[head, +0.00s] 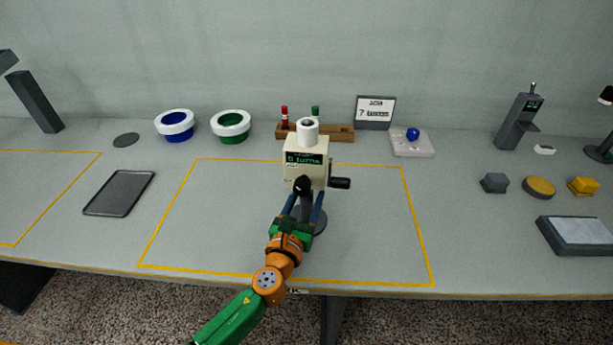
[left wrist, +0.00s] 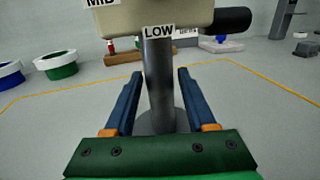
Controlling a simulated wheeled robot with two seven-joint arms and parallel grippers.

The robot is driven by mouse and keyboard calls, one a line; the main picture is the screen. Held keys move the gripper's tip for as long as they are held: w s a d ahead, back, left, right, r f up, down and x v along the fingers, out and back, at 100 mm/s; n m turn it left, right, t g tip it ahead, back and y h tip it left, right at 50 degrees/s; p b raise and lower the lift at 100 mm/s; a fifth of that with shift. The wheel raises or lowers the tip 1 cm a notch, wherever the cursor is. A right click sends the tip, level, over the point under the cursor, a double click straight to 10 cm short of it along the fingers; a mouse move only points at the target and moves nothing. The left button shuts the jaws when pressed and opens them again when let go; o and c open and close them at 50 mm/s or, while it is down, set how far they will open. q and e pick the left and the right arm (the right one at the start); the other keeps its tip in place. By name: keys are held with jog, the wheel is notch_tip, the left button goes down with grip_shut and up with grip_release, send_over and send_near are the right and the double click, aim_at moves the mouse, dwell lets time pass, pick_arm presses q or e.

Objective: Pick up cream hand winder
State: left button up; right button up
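The cream hand winder (head: 305,160) stands upright inside the middle yellow outline, with a white top, a green display and a black crank handle (head: 341,183) on its right. Its grey post (left wrist: 159,85) drops from the cream body to a round grey base (head: 319,222). My left gripper (head: 304,197) is at the post below the body. In the left wrist view its two blue fingers (left wrist: 158,72) are open, one on each side of the post, with a gap on both sides. The left gripper partly hides the post and base in the head view. My right gripper is not in view.
A blue ring cup (head: 175,125), a green ring cup (head: 231,126), a wooden rack (head: 340,134) and a sign (head: 375,111) stand behind. A dark tray (head: 119,193) lies left. Dark and yellow blocks (head: 583,186) are right. The outlined area around the winder is clear.

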pick_arm(q)
grip_shut()
jog(key=shift+r, duration=0.1)
dwell(1.1)
